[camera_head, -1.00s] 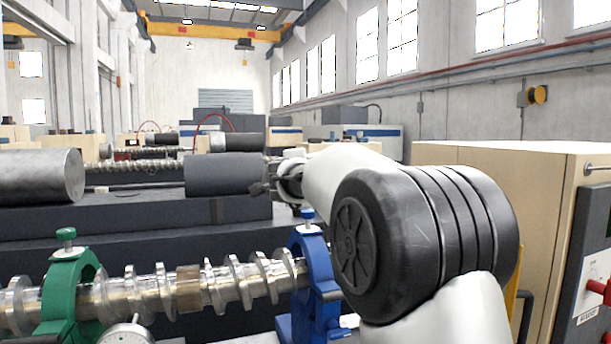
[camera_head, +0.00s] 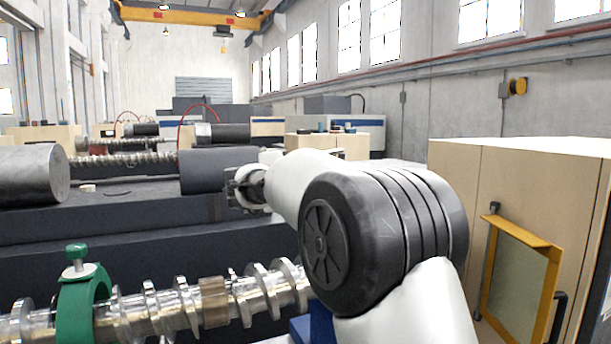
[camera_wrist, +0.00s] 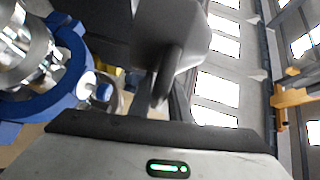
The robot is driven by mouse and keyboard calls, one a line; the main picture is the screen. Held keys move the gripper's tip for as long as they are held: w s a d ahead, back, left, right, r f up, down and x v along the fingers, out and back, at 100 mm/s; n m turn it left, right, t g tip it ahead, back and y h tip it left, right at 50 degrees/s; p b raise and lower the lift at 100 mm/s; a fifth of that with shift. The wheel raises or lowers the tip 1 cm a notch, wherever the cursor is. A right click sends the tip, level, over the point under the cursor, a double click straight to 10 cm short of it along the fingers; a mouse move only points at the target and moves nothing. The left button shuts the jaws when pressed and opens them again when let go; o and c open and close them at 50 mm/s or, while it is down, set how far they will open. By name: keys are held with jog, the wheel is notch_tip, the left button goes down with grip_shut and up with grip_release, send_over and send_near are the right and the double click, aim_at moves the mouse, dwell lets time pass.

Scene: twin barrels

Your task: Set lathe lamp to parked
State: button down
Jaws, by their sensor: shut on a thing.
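In the head view my gripper (camera_head: 236,190) is at the end of my white arm, in front of the dark cylinder beyond the screw. The jaws are small there and largely hidden by my wrist. In the wrist view a dark grey, rounded part (camera_wrist: 172,35) fills the space straight ahead of my gripper, and my jaws are shut on it. It looks like the head of the lathe lamp, but its full shape and its mount are hidden. I cannot make out the lamp apart from my gripper in the head view.
A metal screw (camera_head: 165,308) lies in a green clamp ring (camera_head: 84,305) at the lower left; a blue clamp ring (camera_wrist: 72,88) is close left in the wrist view. A beige cabinet (camera_head: 545,190) with a yellow-framed panel (camera_head: 518,285) stands right. A grey cylinder (camera_head: 35,175) lies left.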

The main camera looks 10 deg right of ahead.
jog(key=shift+w+a+f+h+p, duration=0.2)
jog(key=shift+w+a+h+p, duration=0.25)
jog(key=shift+w+a, duration=0.35)
jog(key=shift+w+a+f+m+g+h+p, duration=0.1)
jog(key=shift+a+m+g+h+p, duration=0.1)
jog(key=shift+a+m, duration=0.1)
jog(key=shift+w+a+f+m+g+h+p, duration=0.1)
jog(key=shift+a+m+p, duration=0.1)
jog(key=shift+a, duration=0.1)
jog(key=shift+a, duration=0.15)
jog(key=c, duration=1.8)
grip_release()
jog(key=shift+w+a, duration=0.1)
jog(key=shift+o, duration=0.2)
jog(key=b+v, duration=0.3)
jog(key=v, duration=1.4)
jog(key=shift+s+r, duration=0.2)
jog(key=shift+r, duration=0.05)
jog(key=shift+d+r, duration=0.1)
jog(key=shift+d, duration=0.15)
